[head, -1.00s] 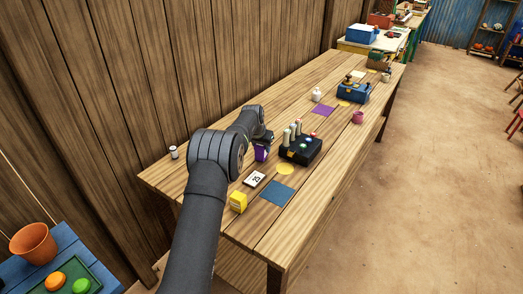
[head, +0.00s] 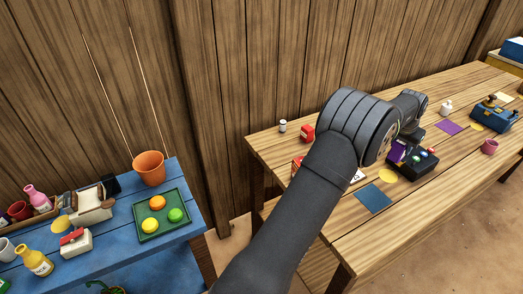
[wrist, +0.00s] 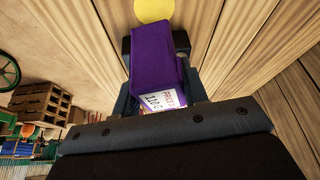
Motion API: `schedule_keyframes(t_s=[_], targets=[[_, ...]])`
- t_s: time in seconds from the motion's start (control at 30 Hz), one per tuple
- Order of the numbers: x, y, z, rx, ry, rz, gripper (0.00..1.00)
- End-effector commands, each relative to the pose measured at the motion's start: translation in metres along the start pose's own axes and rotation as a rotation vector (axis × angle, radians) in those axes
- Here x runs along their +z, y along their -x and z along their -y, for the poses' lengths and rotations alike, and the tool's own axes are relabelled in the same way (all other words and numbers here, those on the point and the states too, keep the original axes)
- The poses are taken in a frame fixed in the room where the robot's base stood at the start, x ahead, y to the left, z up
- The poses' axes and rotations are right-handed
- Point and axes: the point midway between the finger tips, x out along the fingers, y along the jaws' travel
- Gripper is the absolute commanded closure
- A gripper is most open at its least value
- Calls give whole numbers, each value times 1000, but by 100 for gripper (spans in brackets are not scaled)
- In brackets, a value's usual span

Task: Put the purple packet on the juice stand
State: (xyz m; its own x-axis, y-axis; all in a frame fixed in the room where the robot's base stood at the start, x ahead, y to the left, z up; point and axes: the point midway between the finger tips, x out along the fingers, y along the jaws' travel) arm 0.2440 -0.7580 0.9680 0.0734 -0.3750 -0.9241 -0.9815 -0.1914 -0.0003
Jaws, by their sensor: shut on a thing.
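My gripper (wrist: 156,48) is shut on the purple packet (wrist: 153,55), a boxy pack with a white printed label, held between the two dark fingers. In the head view the packet (head: 399,151) shows small, partly hidden by my arm, in front of the black box with knobs over the wooden table. I cannot tell its height above the table. The blue table (head: 105,268) at the left looks like the juice stand. It carries a green tray (head: 148,235) with orange and green fruit, bottles and cups.
An orange pot (head: 149,168) stands at the blue table's back edge. A gap separates that table from the wooden table (head: 465,160). The black box (head: 424,163), a blue mat (head: 374,198) and a red tin (head: 307,134) are near my arm. The blue table's right front is bare.

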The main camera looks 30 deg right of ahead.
Motion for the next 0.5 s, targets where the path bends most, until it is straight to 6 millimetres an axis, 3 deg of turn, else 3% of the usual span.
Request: schedule_keyframes(t_s=[0.17,0.47,0.5], targets=[[-6,11,0,0,0,-4,85],[-27,63,0,0,0,-6,85],[-23,61,11,-6,15,-1,85]])
